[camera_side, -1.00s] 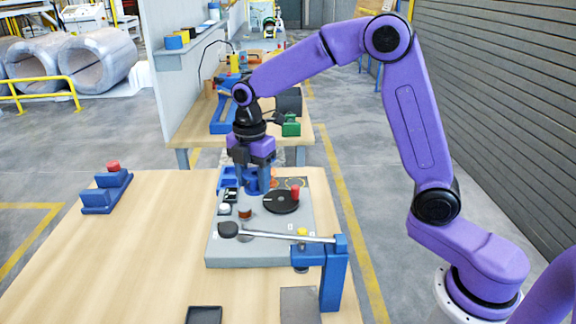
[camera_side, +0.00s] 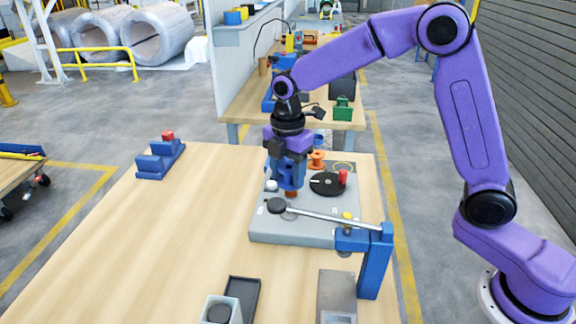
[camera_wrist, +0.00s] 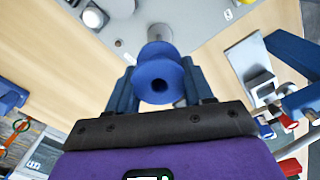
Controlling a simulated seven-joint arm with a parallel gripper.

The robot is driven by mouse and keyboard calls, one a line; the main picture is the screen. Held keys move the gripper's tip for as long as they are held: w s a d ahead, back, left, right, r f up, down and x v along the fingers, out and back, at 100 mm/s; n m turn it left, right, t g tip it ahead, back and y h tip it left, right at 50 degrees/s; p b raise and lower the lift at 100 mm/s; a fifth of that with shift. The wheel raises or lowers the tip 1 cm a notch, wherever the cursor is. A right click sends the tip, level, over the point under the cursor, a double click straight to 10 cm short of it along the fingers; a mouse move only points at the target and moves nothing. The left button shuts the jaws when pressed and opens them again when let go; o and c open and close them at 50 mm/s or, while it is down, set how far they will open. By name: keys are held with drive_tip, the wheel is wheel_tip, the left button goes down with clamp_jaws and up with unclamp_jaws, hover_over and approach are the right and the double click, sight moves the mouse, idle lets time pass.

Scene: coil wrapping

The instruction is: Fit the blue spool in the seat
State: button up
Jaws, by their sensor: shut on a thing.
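The blue spool (camera_wrist: 157,78) is between the two blue fingers of my gripper (camera_wrist: 160,88) in the wrist view, with the round hole in its hub showing. My gripper (camera_side: 290,178) is shut on it. In the side view the gripper points down over the left part of the grey board (camera_side: 300,233), and the spool is hard to tell from the blue fingers. A copper-brown round part (camera_side: 292,193) shows just below the fingertips. I cannot tell whether they touch. I cannot make out the seat for certain; the gripper may hide it.
A black disc (camera_side: 325,187) with a red knob (camera_side: 343,177) lies right of the gripper. An orange spool (camera_side: 317,160) stands behind. A metal rod (camera_side: 335,217) crosses in front to a blue post (camera_side: 374,262). A white knob (camera_side: 271,185) is close left.

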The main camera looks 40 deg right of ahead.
sight(288, 186)
drive_tip(key=shift+f, duration=1.95)
drive_tip(key=shift+f, duration=2.6)
drive_tip(key=o, duration=1.1)
drive_tip(key=shift+r, duration=0.15)
wheel_tip(288, 186, up, 17)
drive_tip(key=shift+r, duration=0.15)
